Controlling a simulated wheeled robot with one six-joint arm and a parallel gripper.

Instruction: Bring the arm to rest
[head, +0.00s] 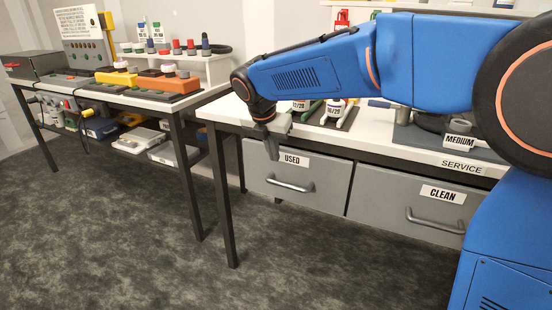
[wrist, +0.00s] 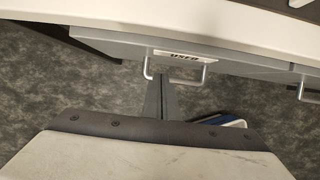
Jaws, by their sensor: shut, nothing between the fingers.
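My gripper (head: 274,148) hangs at the end of my blue arm, pointing down in front of the bench edge. It is near the grey drawer labelled USED (head: 320,196), which looks closed. In the wrist view my gripper's fingers (wrist: 160,84) are together with nothing between them. The USED drawer's handle (wrist: 203,75) lies just beyond the fingertips in that view; I cannot tell the exact gap. The drawer labelled CLEAN (head: 390,200) beside it also looks closed.
The white service bench (head: 375,135) carries labelled holders and a dark tray. A second table (head: 150,98) at left holds orange and yellow blocks and a grey box (head: 35,64). Several items sit on its lower shelf. The dark carpet (head: 130,240) in front is clear.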

